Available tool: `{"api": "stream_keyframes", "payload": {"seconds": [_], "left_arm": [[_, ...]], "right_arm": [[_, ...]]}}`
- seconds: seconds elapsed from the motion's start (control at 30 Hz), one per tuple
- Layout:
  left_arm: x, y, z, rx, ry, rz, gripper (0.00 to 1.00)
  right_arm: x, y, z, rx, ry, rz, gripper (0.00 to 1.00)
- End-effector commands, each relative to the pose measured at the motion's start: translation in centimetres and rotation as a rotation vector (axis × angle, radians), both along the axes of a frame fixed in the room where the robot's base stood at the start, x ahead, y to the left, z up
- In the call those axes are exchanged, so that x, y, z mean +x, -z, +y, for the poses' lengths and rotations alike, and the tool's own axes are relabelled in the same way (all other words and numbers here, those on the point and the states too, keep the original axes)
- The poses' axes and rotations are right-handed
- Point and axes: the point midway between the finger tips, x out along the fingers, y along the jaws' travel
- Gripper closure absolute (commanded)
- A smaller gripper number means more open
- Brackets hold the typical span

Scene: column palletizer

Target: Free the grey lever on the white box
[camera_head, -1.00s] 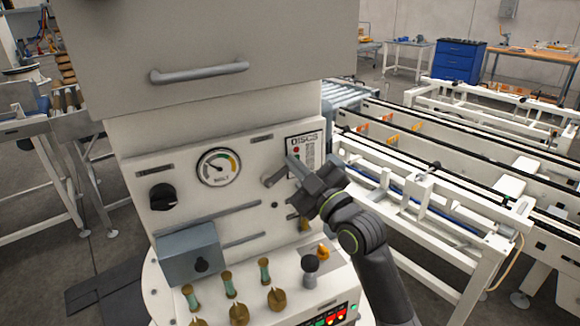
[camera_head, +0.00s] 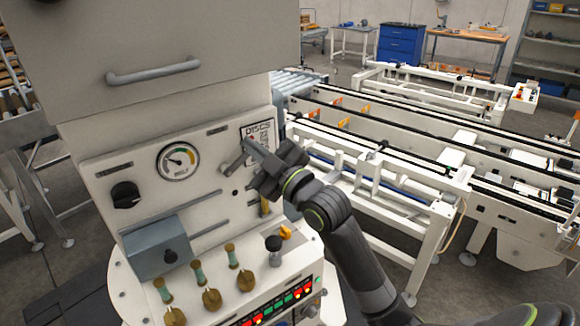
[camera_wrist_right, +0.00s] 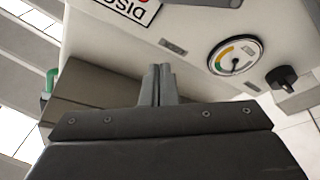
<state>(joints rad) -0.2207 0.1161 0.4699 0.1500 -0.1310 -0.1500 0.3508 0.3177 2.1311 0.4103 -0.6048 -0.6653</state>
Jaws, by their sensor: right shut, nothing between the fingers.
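The white box (camera_head: 100,172) is a machine cabinet with a sloping front panel, on the left in the head view. The short grey lever (camera_head: 235,163) sticks out of this panel, right of the round gauge (camera_head: 178,162) and below the DISCS label (camera_head: 262,128). The right wrist view shows the closed fingers (camera_wrist_right: 158,85) near the panel; I cannot make out the lever there. My left gripper is not in view.
Below the lever are a grey-blue box with a black knob (camera_head: 157,246), several brass valves (camera_head: 212,299), a black ball knob (camera_head: 273,244) and lit buttons (camera_head: 295,294). A black dial (camera_head: 126,195) is left of the gauge. White conveyor frames (camera_head: 400,185) stand to the right.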

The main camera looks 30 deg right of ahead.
Motion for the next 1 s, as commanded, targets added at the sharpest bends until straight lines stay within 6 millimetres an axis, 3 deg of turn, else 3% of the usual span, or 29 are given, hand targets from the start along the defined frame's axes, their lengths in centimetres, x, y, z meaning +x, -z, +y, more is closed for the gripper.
{"api": "stream_keyframes", "payload": {"seconds": [0.2, 0.43, 1.0], "left_arm": [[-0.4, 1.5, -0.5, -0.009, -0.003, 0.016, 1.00], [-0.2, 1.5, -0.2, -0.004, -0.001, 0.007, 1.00], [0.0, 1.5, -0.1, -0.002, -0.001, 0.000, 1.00]], "right_arm": [[-3.8, 2.0, -1.3, 0.060, -0.036, 0.026, 1.00], [-6.4, 1.7, -1.6, 0.102, -0.064, 0.022, 1.00], [-7.1, 1.4, -1.5, 0.107, -0.071, 0.012, 1.00]]}}
